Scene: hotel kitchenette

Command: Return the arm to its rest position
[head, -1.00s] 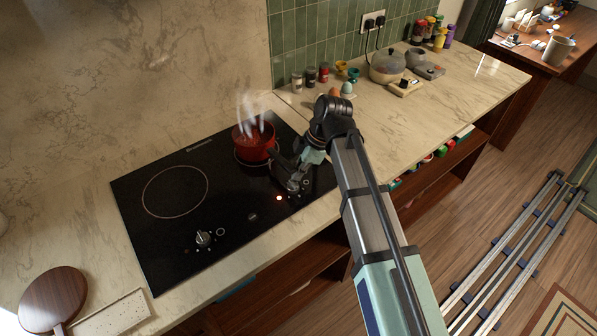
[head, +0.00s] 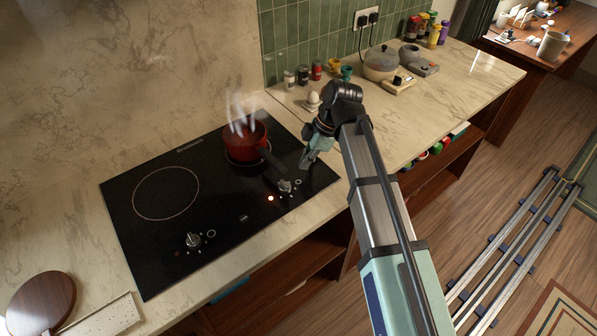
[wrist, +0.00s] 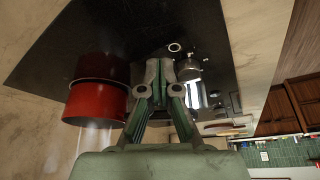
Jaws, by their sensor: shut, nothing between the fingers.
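My gripper (head: 306,163) is over the right edge of the black cooktop (head: 165,250), apart from the pot and knobs in the head view. Its two fingers show shut and empty in the wrist view (wrist: 160,64). A red pot (head: 244,141) steams on the rear right burner, its dark handle toward the front right. It also shows at the left of the wrist view (wrist: 97,104). The right knob (head: 285,186) stands in front of the gripper, with a red light lit beside it. My arm reaches in from the lower right.
The left knob (head: 193,240) and left burner are clear. Small jars (head: 302,75), an egg in a cup (head: 313,101) and a lidded grey pot (head: 381,62) stand along the green tiles. A round wooden board (head: 41,303) lies at lower left. Open counter lies right of my arm.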

